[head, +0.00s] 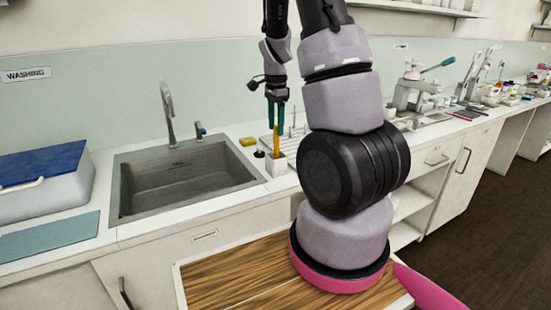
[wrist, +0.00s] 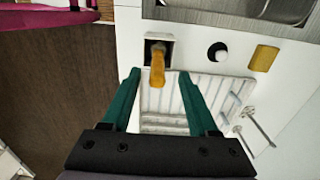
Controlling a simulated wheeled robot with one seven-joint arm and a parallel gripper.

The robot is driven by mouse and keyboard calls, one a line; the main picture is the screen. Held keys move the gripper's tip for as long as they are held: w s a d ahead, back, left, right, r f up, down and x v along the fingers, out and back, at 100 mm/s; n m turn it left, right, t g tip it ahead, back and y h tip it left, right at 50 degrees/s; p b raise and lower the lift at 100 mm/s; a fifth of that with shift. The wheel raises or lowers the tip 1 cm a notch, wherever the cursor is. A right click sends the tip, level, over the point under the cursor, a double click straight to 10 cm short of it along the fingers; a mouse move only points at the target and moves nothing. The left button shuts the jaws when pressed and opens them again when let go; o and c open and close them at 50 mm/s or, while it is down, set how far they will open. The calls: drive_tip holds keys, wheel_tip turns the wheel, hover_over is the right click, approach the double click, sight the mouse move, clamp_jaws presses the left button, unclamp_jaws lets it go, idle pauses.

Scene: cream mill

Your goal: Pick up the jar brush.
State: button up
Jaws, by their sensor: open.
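The jar brush seems to be the upright tool with an orange-yellow handle (head: 276,142), standing in a small white holder (head: 278,168) right of the sink. In the wrist view the handle (wrist: 157,66) rises from the dark opening of the holder (wrist: 150,37). My gripper (head: 276,122) has teal fingers and points down over the holder. In the wrist view the open gripper (wrist: 160,80) has one finger on each side of the handle's top end, with gaps on both sides. The brush's lower end is hidden in the holder.
A steel sink (head: 180,182) with a tap (head: 168,112) lies to the left. A yellow sponge (head: 248,141) and a small round dark-and-white item (wrist: 218,53) sit near the holder. A white rack (wrist: 205,95) with upright pegs stands behind it. My arm hides the counter right of it.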

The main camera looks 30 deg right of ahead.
hover_over(277, 158)
drive_tip(key=w, duration=0.1)
wheel_tip(277, 158, down, 5)
drive_tip(key=shift+d+f, duration=0.15)
clamp_jaws()
